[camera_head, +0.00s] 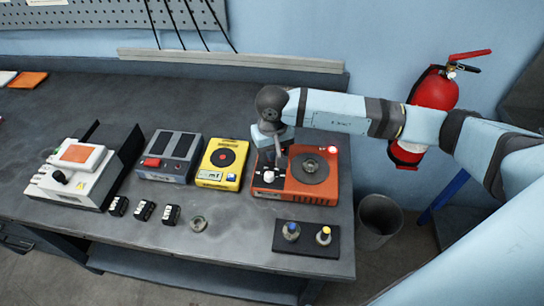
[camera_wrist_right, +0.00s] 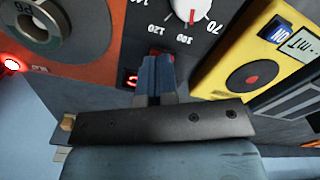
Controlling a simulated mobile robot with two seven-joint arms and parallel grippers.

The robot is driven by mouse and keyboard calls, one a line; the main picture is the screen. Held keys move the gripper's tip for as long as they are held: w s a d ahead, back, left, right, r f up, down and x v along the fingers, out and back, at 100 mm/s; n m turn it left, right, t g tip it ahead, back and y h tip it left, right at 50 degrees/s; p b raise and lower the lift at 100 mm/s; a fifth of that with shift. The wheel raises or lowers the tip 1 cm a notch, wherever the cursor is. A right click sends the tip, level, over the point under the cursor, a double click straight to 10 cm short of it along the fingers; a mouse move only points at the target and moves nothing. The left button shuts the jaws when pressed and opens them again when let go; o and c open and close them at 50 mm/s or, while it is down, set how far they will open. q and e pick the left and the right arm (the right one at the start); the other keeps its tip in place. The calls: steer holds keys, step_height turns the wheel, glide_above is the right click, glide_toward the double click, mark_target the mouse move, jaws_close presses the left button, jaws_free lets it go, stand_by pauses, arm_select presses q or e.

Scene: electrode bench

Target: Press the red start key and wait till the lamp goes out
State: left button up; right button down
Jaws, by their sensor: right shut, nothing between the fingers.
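The orange device (camera_head: 325,198) stands at the right of the bench, with a dark round plate (camera_head: 310,168) and a white knob (camera_head: 269,177) on top. Its lamp (camera_head: 332,149) glows red, and it glows at the left edge of the right wrist view too (camera_wrist_right: 11,64). My right gripper (camera_head: 281,160) is shut and empty, pointing down over the device's dark panel. In the right wrist view its fingertips (camera_wrist_right: 157,62) are at the red start key (camera_wrist_right: 161,51), which they mostly hide. I cannot tell whether they touch it or press it down. My left gripper is out of view.
A yellow device (camera_head: 222,162) stands close left of the orange one, then a grey device with a red key (camera_head: 152,162). A dark tray (camera_head: 313,245) with two small knobbed pieces lies in front. Several black blocks (camera_head: 143,210) lie front left.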

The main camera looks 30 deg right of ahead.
steer(key=shift+r, duration=0.1)
steer(key=shift+r+p, duration=0.75)
steer(key=shift+r, duration=2.2)
